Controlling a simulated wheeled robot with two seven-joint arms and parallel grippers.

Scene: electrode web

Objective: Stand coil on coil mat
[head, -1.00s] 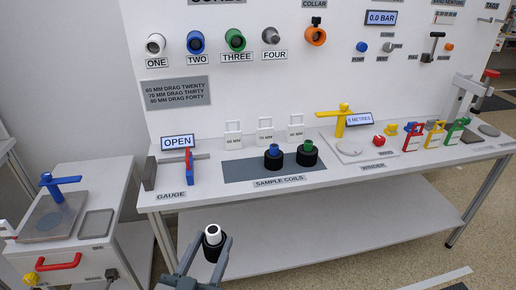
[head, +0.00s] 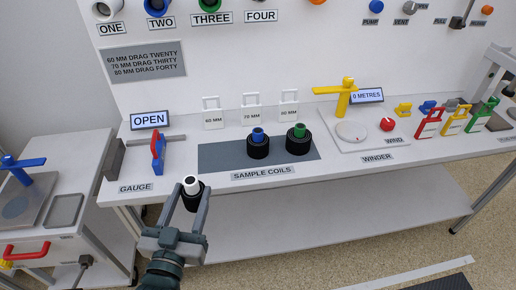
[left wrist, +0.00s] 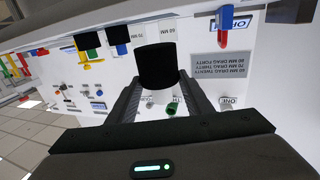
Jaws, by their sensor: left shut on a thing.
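My left gripper (head: 186,205) is shut on a black coil with a white core (head: 191,186), held upright in the air in front of the bench's front edge. In the left wrist view the black coil (left wrist: 156,65) sits between the two fingers. The coil mat (head: 222,156) is the dark grey rectangle on the bench, behind and to the right of the held coil. Two black coils stand on its right half, one with a blue core (head: 258,142) and one with a green core (head: 299,138). The mat's left part is bare. My right gripper is not in view.
The gauge (head: 158,152), with red and blue parts, stands left of the mat. Size cards (head: 251,108) stand behind the mat. The winder (head: 350,132) is to its right. A side table (head: 64,209) stands at left.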

